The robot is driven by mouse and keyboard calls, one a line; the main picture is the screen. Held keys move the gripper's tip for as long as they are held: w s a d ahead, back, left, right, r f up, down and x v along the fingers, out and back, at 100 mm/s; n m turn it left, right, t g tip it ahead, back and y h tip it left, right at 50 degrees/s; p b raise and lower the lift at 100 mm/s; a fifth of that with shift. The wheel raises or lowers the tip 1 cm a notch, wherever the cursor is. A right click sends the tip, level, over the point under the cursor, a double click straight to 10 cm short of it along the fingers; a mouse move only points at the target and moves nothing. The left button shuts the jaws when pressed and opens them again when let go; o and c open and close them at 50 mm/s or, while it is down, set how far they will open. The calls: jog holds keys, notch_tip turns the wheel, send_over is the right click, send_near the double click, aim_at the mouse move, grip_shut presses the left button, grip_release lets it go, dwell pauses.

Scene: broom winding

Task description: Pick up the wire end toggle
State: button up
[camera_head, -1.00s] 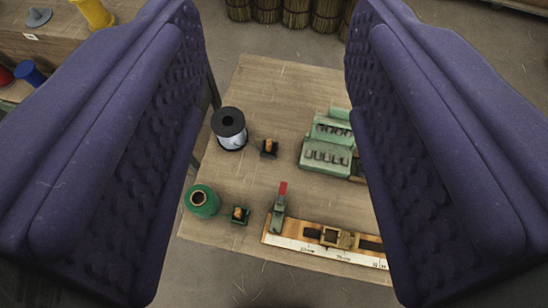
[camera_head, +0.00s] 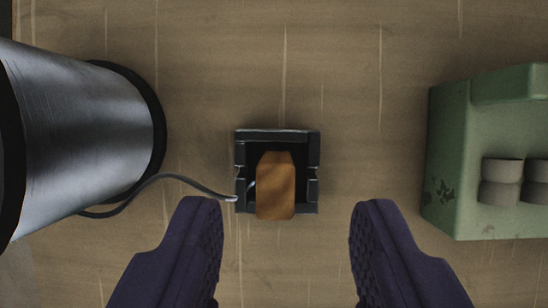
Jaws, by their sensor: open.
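The wire end toggle (camera_head: 276,187) is a small orange-brown wooden block. It sits in a black square holder (camera_head: 278,135) on the wooden table, in the middle of the view. A grey wire (camera_head: 178,178) runs from the spool at the left to the toggle's left side. My gripper (camera_head: 286,215) is open and empty, its two purple padded fingers spread wide. The left fingertip is left of the toggle and the right fingertip is right of it, both at the near side of the holder. The fingers appear apart from toggle and holder; their exact height above the table is unclear.
A large silver wire spool (camera_head: 85,125) with black flanges stands close on the left. A green block (camera_head: 485,150) with grey cylindrical parts stands on the right. The table between them is clear around the holder.

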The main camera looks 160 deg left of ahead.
aim_at(275, 195)
jog(key=b+x, duration=0.2)
jog(key=x, duration=0.2)
jog(key=shift+w+a+f, duration=0.15)
jog(key=shift+f, duration=0.2)
jog(key=shift+r, duration=0.15)
